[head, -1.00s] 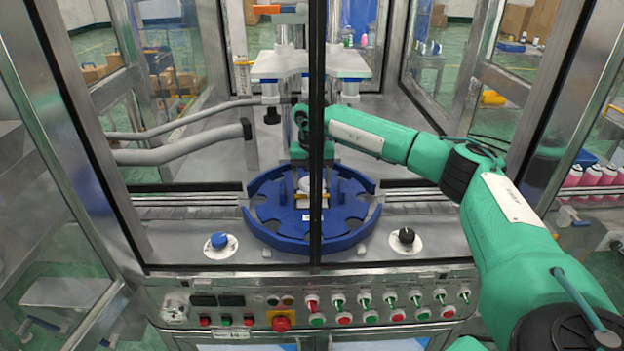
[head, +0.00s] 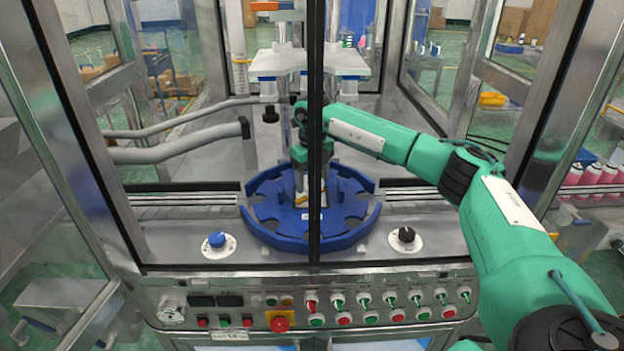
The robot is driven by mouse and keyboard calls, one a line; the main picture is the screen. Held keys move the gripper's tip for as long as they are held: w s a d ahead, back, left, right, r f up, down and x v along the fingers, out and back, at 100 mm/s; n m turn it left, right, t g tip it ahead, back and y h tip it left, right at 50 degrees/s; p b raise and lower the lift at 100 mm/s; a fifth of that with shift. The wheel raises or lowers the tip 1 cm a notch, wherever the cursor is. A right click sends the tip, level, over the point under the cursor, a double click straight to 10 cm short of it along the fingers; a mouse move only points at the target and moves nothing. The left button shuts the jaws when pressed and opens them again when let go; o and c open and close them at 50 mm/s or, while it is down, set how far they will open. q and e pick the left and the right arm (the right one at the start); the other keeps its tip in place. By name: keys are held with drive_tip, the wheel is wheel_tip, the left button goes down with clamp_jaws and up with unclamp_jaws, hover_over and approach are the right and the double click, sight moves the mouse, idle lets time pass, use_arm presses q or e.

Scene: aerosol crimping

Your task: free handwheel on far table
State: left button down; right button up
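My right arm reaches in from the right through the machine's open front. Its gripper (head: 303,182) is over the middle of the blue star-wheel (head: 262,222), partly behind the dark vertical door frame. I cannot tell whether its fingers are open or shut, or whether they touch anything. No handwheel can be made out clearly; the spot under the gripper is largely hidden. My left gripper is not in view.
The dark door frame post (head: 316,130) stands in front of the star-wheel. A blue knob (head: 217,240) and a black knob (head: 405,236) sit on the deck. Grey hoses (head: 180,146) run at left. The control panel (head: 300,300) lines the front edge.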

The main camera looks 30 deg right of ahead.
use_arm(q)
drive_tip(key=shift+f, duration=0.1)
use_arm(e)
drive_tip(key=shift+n, duration=0.6)
drive_tip(key=shift+d, duration=0.1)
drive_tip(key=o, duration=1)
drive_tip(key=shift+c, duration=0.2)
drive_tip(key=shift+r, duration=0.1)
wheel_tip(320, 180, up, 9)
drive_tip(key=b, duration=0.2)
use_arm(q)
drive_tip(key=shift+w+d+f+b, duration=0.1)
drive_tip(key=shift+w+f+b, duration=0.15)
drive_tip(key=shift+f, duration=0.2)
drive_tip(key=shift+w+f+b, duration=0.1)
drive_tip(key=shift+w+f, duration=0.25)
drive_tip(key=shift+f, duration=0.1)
use_arm(e)
wheel_tip(320, 180, up, 5)
hover_over(313, 182)
